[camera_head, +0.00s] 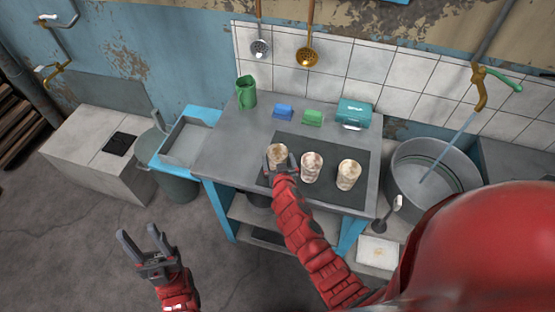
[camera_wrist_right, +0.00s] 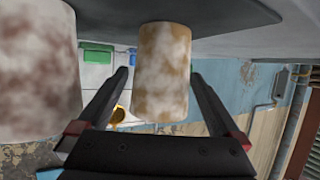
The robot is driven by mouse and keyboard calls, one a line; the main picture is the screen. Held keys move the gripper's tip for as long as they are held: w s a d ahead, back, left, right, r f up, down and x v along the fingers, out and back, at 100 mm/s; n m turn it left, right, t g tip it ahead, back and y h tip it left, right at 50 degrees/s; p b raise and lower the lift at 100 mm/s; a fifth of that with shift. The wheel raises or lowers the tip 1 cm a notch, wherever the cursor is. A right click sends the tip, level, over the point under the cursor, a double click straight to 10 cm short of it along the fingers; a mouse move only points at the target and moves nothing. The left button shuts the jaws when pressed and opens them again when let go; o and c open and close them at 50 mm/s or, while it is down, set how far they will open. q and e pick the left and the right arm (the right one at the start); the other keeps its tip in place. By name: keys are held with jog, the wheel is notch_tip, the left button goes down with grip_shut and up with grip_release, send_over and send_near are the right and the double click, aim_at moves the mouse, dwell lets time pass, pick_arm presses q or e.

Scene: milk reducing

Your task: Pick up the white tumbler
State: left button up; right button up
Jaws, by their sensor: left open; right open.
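Three mottled whitish tumblers stand upright in a row on a dark mat (camera_head: 325,200): a left one (camera_head: 276,152), a middle one (camera_head: 311,168) and a right one (camera_head: 348,175). All have brownish patches, so I cannot tell which is the white one by colour. My right gripper (camera_head: 280,164) is open at the left tumbler. In the right wrist view, that tumbler (camera_wrist_right: 163,60) appears upside down between the open fingers, with a gap to each finger. Another tumbler (camera_wrist_right: 35,75) is at the left edge there. My left gripper (camera_head: 143,238) is open and empty, away from the table over the floor.
A green jug (camera_head: 246,92), a blue item (camera_head: 283,112), a green item (camera_head: 312,117) and a teal box (camera_head: 354,112) stand at the back of the table (camera_head: 218,150). A large metal basin (camera_head: 425,190) is on the right. Ladles hang on the tiled wall.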

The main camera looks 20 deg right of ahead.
aim_at(276, 154)
jog(key=shift+p+x, duration=0.3)
jog(key=shift+x, duration=1.9)
jog(key=shift+a, duration=0.1)
jog(key=c, duration=1.3)
